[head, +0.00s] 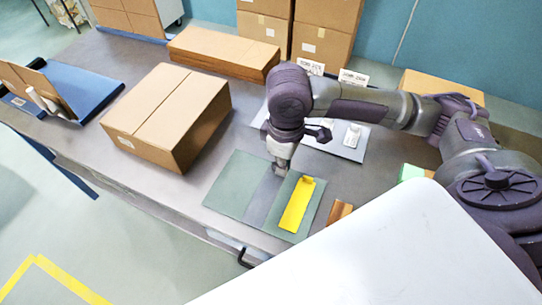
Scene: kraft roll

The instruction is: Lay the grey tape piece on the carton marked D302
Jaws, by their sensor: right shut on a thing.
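The grey tape piece (262,200) shows as a dull grey strip lying along a green mat, beside a yellow strip. My right gripper (279,172) points down at the far end of the grey strip and is shut on it; its fingertips are small and partly hidden. A closed brown carton (167,108) stands to the left of the mat. My left gripper is not in view.
The yellow strip (297,206) lies on the green mat (228,190). A flat carton (222,52) and stacked boxes (325,30) stand behind. A light tray (345,148) lies beyond my right gripper. A blue tray (85,85) is at the left. Bare table (185,188) separates carton and mat.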

